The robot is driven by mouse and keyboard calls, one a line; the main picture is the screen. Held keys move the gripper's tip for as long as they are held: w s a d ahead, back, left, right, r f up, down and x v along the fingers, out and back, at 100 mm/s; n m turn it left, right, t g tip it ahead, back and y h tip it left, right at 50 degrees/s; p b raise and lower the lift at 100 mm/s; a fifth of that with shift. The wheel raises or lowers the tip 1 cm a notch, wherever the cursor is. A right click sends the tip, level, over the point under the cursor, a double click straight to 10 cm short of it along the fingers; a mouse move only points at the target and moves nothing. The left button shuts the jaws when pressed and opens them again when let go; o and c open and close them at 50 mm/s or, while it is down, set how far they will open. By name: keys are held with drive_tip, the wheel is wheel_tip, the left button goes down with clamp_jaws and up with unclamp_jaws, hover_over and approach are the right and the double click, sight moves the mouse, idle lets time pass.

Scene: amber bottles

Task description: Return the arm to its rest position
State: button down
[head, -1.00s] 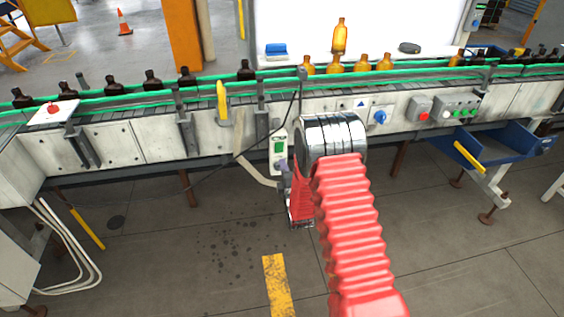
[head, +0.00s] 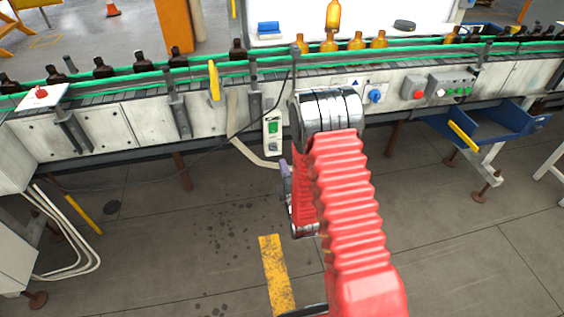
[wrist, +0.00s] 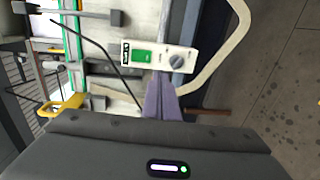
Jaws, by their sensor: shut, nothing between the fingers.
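My arm, red and ribbed with a silver joint, reaches up the middle of the head view and folds back down. My gripper shows in the wrist view (wrist: 163,97) as purple-grey fingers closed together with nothing between them. In the head view only a small purple-grey part of it shows, left of the arm; the rest is hidden behind the arm. The gripper is in front of the conveyor's lower side and touches no bottle.
The conveyor (head: 105,135) crosses the view, with dark bottles (head: 103,67) on the left and amber bottles (head: 355,41) near the middle. A white control box (head: 272,132) hangs on its front. A blue tray (head: 515,118) juts out at right. The floor in front is open.

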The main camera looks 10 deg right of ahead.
drive_tip(key=s+f+m+g, duration=0.5)
drive_tip(key=f, duration=0.6)
drive_tip(key=s+r+m+g, duration=0.1)
drive_tip(key=s+m+g, duration=0.4)
drive_tip(key=s+g, duration=0.15)
drive_tip(key=s+r+m, duration=0.2)
drive_tip(key=s+r, duration=0.6)
drive_tip(key=r, duration=0.5)
drive_tip(key=s+r+m, duration=0.3)
drive_tip(key=s+r, duration=0.5)
drive_tip(key=r, duration=0.4)
drive_tip(key=s+r+m, duration=0.3)
drive_tip(key=s+r, duration=0.5)
drive_tip(key=r, duration=0.5)
drive_tip(key=shift+r, duration=0.3)
